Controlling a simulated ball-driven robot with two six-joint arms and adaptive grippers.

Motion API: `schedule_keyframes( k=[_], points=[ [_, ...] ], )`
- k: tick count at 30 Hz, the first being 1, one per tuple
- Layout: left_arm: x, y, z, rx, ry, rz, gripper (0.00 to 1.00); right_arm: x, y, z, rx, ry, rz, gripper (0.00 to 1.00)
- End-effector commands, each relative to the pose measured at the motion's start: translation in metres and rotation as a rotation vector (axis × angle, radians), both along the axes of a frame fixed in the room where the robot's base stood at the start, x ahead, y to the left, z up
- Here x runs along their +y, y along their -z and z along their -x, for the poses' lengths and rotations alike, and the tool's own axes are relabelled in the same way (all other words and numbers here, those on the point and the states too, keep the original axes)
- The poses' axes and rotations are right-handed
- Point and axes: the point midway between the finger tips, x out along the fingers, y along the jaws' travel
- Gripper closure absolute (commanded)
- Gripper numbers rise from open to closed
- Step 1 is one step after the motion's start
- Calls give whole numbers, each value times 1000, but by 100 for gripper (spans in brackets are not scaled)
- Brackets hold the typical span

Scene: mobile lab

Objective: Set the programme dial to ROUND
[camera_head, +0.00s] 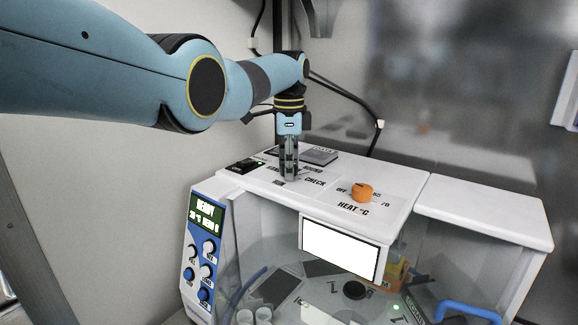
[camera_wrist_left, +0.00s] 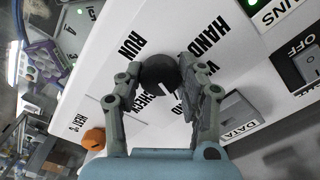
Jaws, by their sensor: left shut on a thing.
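The programme dial is a round black knob (camera_wrist_left: 158,74) on the white top of the machine. In the wrist view, my left gripper (camera_wrist_left: 160,82) has a finger on each side of it and is shut on it. A white line on the knob points down and slightly right, near the CHECK label (camera_wrist_left: 155,105) and a mostly hidden label ending in D. RUN (camera_wrist_left: 130,45) and HAND (camera_wrist_left: 205,38) are on the far side. In the head view, my left gripper (camera_head: 289,172) points straight down and hides the dial. My right gripper is not in view.
An orange HEAT knob (camera_head: 362,192) stands right of the gripper. The front panel has a lit display (camera_head: 207,211) and several blue knobs. A black cable hangs behind.

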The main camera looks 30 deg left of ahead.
Motion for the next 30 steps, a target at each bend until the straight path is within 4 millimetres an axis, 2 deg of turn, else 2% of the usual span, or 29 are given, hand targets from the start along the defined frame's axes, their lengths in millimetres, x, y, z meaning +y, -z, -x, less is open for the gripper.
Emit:
schedule_keyframes(
  k=[10, 23, 24, 29, 30],
  points=[
    [0, -2, -2, -6, 104, 0, 94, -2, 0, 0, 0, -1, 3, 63],
    [0, -2, -2, -7, 113, 0, 94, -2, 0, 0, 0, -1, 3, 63],
    [0, -2, -2, -7, 113, 0, 61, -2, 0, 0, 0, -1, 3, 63],
    [0, -2, -1, -4, 113, 0, 40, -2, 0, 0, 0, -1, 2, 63],
    [0, -2, -1, -4, 113, 0, 39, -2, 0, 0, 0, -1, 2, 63]
  ],
)
